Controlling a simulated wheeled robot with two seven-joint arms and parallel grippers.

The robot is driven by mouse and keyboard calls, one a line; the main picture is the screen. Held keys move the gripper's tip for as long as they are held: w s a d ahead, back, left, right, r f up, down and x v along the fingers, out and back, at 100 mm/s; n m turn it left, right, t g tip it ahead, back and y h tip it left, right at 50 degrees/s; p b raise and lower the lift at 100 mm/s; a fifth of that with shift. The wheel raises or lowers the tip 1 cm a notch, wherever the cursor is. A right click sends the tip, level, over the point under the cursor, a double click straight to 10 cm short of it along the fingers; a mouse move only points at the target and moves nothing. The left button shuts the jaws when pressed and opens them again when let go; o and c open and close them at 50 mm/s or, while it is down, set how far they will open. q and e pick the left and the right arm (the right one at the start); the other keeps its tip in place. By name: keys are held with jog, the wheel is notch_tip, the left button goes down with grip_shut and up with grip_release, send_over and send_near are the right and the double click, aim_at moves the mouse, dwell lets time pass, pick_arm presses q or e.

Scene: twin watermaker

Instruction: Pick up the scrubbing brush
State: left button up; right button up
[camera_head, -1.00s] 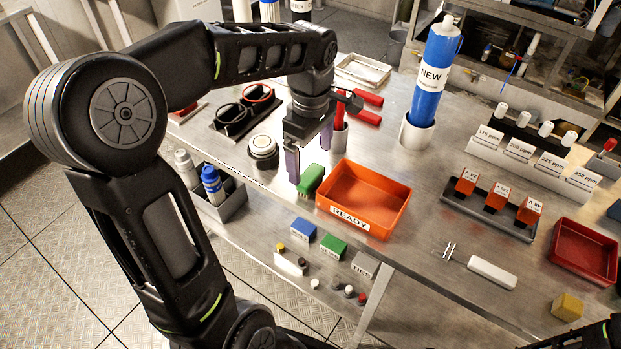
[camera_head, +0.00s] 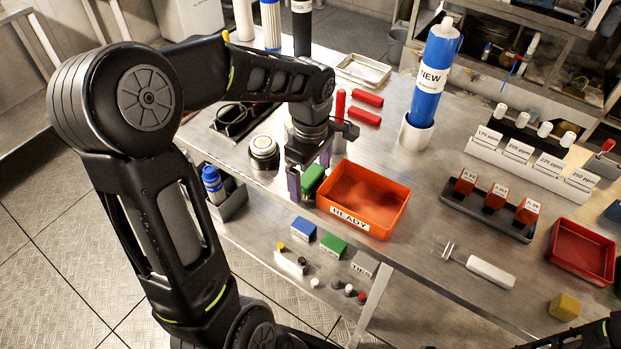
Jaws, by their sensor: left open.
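The scrubbing brush, a green block (camera_head: 313,178), lies on the metal table against the left side of the orange READY tray (camera_head: 374,222). My left gripper (camera_head: 309,176) is open and low over the brush. One finger is at the brush's near left side, and the other shows behind it. The brush appears to lie between the fingers; I cannot tell whether they touch it. Part of the brush is hidden by the gripper. My right gripper is not in view; only a dark part of my right arm shows at the bottom right corner.
A white-lidded round jar (camera_head: 263,152) stands left of the gripper. A holder with red-handled tools (camera_head: 338,135) is just behind it. The tall blue NEW cartridge (camera_head: 429,85) stands further back. Blue and green blocks (camera_head: 333,245) sit at the front.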

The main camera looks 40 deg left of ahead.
aim_at(311, 174)
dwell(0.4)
pick_arm(q)
jog(key=c, duration=1.5)
jog(key=shift+o, duration=0.2)
jog(key=shift+r, duration=0.15)
notch_tip(311, 174, up, 10)
jog(key=shift+f, duration=0.1)
